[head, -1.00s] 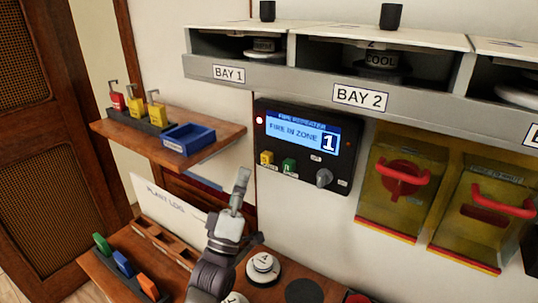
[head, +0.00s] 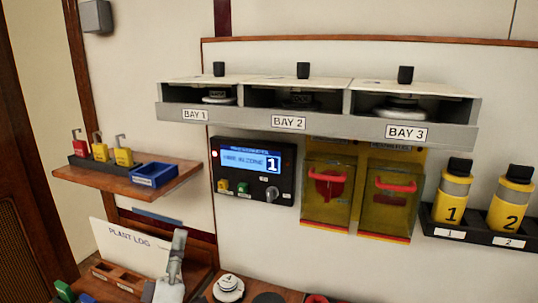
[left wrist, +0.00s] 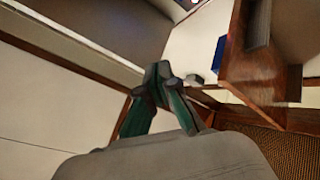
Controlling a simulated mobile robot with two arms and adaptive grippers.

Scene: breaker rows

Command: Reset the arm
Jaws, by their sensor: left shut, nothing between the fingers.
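My left gripper (head: 178,245) is shut and empty. It points upward in front of the plant log board (head: 125,245), low in the head view. In the left wrist view its closed fingertips (left wrist: 158,75) meet in the middle, with nothing between them. My right gripper is out of view. The fire repeater panel (head: 254,172) hangs on the wall to the upper right of my left gripper. Its screen (head: 250,160) reads fire in zone 1, and a red light shows at its left.
A wall shelf (head: 120,180) holds several padlocks (head: 123,157) and a blue tray (head: 154,175). Above the panel runs a three-bay rack (head: 340,127). Two yellow covers with red handles (head: 327,205) hang right of the panel. Numbered bottles (head: 451,200) stand farther right. A white round piece (head: 228,288) sits below.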

